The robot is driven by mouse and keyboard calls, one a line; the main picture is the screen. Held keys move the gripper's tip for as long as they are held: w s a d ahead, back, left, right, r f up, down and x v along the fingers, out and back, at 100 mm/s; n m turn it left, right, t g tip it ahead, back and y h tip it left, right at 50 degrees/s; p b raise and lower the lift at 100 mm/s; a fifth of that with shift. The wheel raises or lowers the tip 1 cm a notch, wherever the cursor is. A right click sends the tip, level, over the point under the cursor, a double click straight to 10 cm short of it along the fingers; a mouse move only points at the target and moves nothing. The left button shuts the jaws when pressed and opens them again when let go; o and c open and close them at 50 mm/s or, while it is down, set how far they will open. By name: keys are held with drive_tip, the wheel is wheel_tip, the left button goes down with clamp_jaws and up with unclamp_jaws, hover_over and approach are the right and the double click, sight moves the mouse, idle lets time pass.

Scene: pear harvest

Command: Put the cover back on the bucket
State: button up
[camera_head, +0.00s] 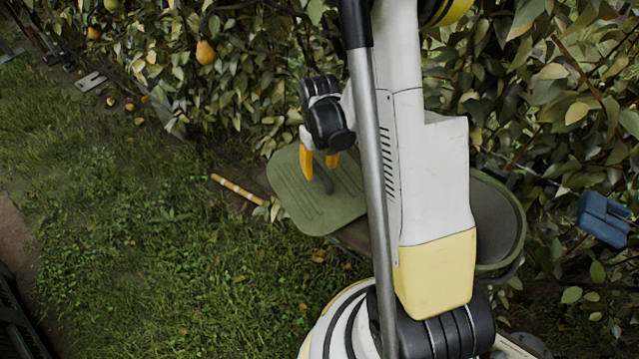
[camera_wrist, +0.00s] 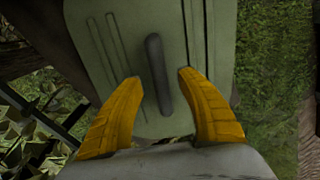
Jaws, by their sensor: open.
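The cover (camera_head: 310,205) is a flat green lid with rounded corners and raised ribs. It lies left of the bucket (camera_head: 512,245), on something dark beneath it that I cannot make out. The bucket is partly hidden behind my arm; its green rim and dark inside show on the right. My gripper (camera_head: 319,165) has yellow fingers and is open over the cover. In the wrist view my gripper (camera_wrist: 160,90) has its fingers on either side of the dark bar handle of the cover (camera_wrist: 210,50), apart from it. The handle tilts slightly.
A pear (camera_head: 205,52) hangs in the leafy hedge behind. A striped stick (camera_head: 238,189) lies on the ground left of the cover. A blue object (camera_head: 603,220) is at the right by the leaves. Open grass (camera_head: 150,250) fills the left.

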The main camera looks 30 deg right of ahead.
drive_tip(key=shift+f, duration=0.8)
drive_tip(key=shift+r, duration=0.1)
drive_tip(key=shift+c, duration=0.4)
clamp_jaws()
